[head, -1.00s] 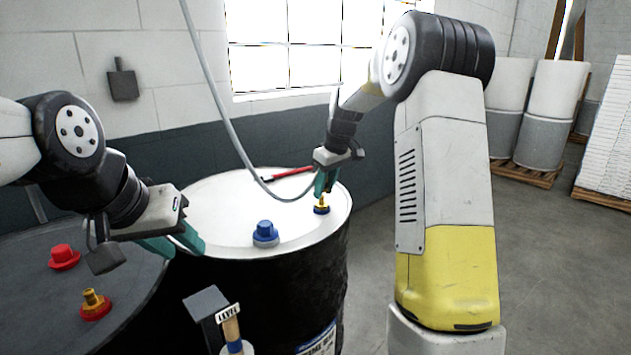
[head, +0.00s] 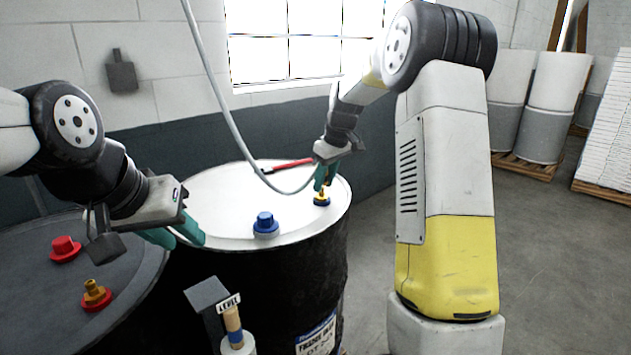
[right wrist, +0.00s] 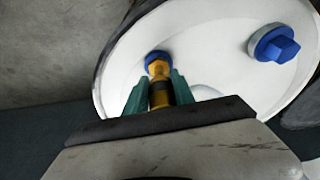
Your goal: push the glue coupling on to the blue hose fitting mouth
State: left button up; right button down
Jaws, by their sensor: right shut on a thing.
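The blue hose fitting (head: 322,201), a blue base with a brass mouth, stands on the white drum lid near its right rim. My right gripper (head: 325,180) is above it, fingers pointing down. In the right wrist view, this gripper (right wrist: 157,98) is shut on the brass-coloured glue coupling (right wrist: 160,96), in line with the blue fitting (right wrist: 156,57). The coupling and mouth look close together or touching; I cannot tell whether a gap is left. The fingers partly hide the coupling in the head view. My left gripper (head: 174,235) is open and empty left of the white lid.
A blue cap (head: 265,224) and a red-handled tool (head: 287,165) are on the white lid (head: 225,205). A grey hose (head: 222,100) hangs down to my right gripper. The dark drum at left carries a red cap (head: 65,248) and a red-based brass fitting (head: 96,294).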

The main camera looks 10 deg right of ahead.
aim_at(326, 180)
jog(key=shift+f, duration=1.05)
dwell(0.5)
jog(key=c, duration=1)
grip_release()
jog(key=shift+o, duration=0.2)
jog(key=v, duration=0.7)
jog(key=shift+s+r, duration=0.1)
jog(key=shift+r, duration=0.1)
jog(key=shift+d+r, duration=0.1)
jog(key=shift+r, duration=0.05)
